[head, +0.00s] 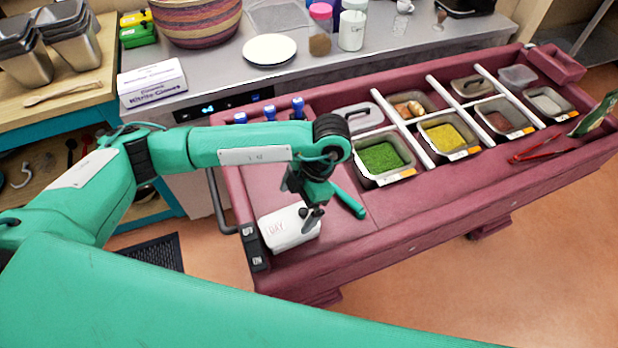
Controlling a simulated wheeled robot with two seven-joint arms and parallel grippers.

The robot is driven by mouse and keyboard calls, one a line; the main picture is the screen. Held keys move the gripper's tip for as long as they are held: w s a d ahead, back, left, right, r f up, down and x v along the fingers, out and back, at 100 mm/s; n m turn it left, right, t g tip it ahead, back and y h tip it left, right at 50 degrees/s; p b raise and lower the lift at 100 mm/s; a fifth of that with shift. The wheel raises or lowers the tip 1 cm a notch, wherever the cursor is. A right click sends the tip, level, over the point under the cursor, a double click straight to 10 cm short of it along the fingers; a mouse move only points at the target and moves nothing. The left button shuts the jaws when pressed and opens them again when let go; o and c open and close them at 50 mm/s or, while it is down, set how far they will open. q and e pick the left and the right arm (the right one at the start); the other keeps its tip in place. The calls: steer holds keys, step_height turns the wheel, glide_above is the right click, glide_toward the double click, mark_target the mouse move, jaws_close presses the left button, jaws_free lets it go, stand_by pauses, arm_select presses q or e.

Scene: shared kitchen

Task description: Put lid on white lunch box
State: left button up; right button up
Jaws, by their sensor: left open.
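A white lunch box (283,232) with red lettering sits at the near left corner of the maroon counter (340,225). Its top looks flat and white, like a lid lying on it, but I cannot tell how well it is seated. My left gripper (313,214) is open, pointing down at the right end of the box. The fingers overlap the box in the picture, so I cannot tell whether they touch it. My right gripper is out of view.
Food bins, one with green contents (380,157) and one with yellow (447,137), sit in the counter to the right. Red tongs (545,154) lie further right. A small black box (254,248) stands left of the lunch box. A white plate (269,49) lies behind.

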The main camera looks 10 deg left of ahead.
arm_select(q)
steer(key=b+v, duration=0.2)
steer(key=v, duration=0.7)
steer(key=shift+d+f, duration=0.1)
steer(key=shift+d, duration=0.05)
stand_by(0.4)
